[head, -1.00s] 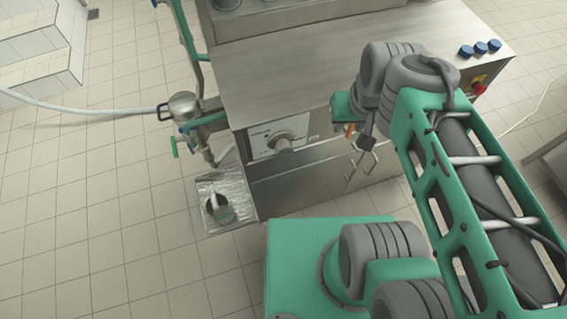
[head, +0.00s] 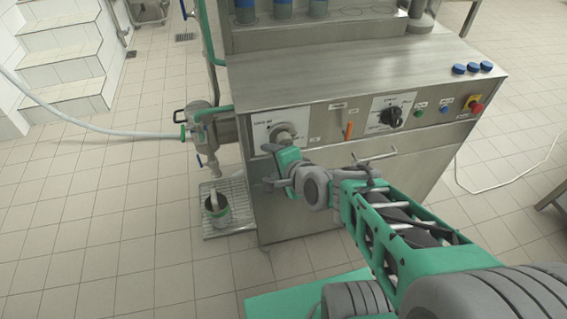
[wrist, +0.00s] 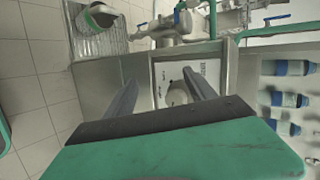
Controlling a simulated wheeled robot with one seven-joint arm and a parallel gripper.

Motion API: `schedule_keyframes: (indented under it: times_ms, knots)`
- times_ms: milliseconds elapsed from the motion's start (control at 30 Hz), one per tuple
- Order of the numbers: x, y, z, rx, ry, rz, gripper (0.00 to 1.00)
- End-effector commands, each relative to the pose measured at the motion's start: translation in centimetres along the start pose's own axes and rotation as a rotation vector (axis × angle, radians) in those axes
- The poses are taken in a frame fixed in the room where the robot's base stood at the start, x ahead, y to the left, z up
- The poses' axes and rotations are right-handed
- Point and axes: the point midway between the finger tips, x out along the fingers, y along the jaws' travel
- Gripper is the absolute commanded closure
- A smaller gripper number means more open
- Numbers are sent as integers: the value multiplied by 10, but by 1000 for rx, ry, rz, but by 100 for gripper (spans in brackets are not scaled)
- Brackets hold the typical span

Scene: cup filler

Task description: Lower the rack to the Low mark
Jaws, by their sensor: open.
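A round grey knob (head: 284,133) sits on a white plate (head: 268,128) with small markings at the left of the machine's front panel. The markings are too small to read. My gripper (head: 268,167) is open, just in front of and below the knob in the head view. In the wrist view the knob (wrist: 177,95) shows between the two spread fingers of my gripper (wrist: 160,78), nearer the right finger. I cannot tell whether either finger touches it. I cannot tell which part is the rack.
An orange lever (head: 349,130), a black dial (head: 391,117) and a red button (head: 475,103) are further right on the panel. A metal valve (head: 208,128) with a hose stands at the left, above a grated tray (head: 237,188) holding a cup (head: 217,212). Floor at left is free.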

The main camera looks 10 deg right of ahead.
Motion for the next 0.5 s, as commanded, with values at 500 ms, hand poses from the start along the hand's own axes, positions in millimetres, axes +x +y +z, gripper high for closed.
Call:
schedule_keyframes:
  times_ms: [500]
  knots:
    - [10, 31, -55, 1483, -199, -694, 36]
